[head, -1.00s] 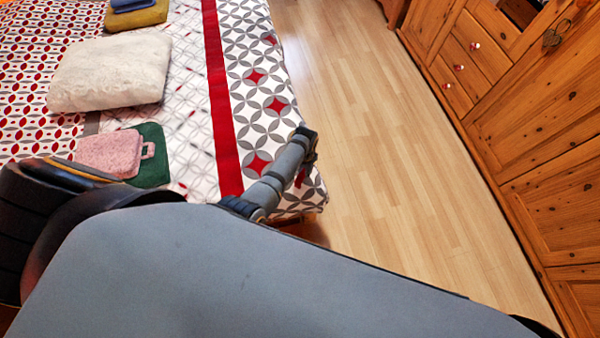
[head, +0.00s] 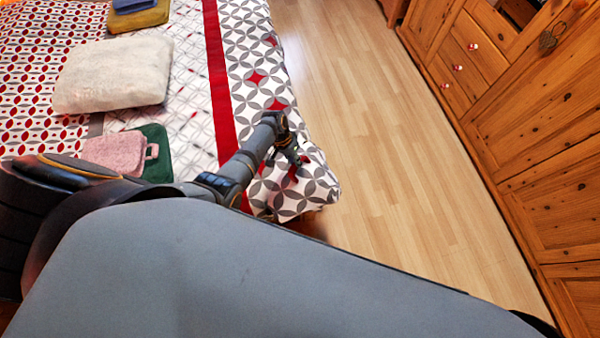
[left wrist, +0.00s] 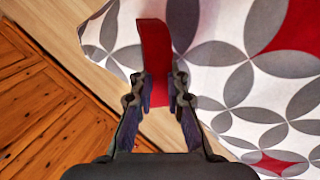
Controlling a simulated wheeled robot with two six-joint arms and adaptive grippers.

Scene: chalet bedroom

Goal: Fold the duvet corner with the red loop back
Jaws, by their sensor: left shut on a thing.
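The duvet (head: 248,52) covers the bed, white with grey petal rings, red stars and a red band. Its near right corner (head: 322,188) is raised and bulges at the bed's edge. The red loop (head: 293,174) is at that corner, small in the head view. My left gripper (head: 297,160) reaches over the corner. In the left wrist view the red loop (left wrist: 154,42) stands up between the fingers of my left gripper (left wrist: 158,88), which are shut on it. The duvet (left wrist: 229,122) lies behind and right of the fingers there. My right gripper is not in view.
A cream cushion (head: 112,75), a pink piece (head: 112,153) and a green piece (head: 157,165) lie on the bed. Yellow (head: 138,18) and blue items are at the far end. A wooden wardrobe (head: 540,130) lines the right. The floor (head: 385,160) between is clear.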

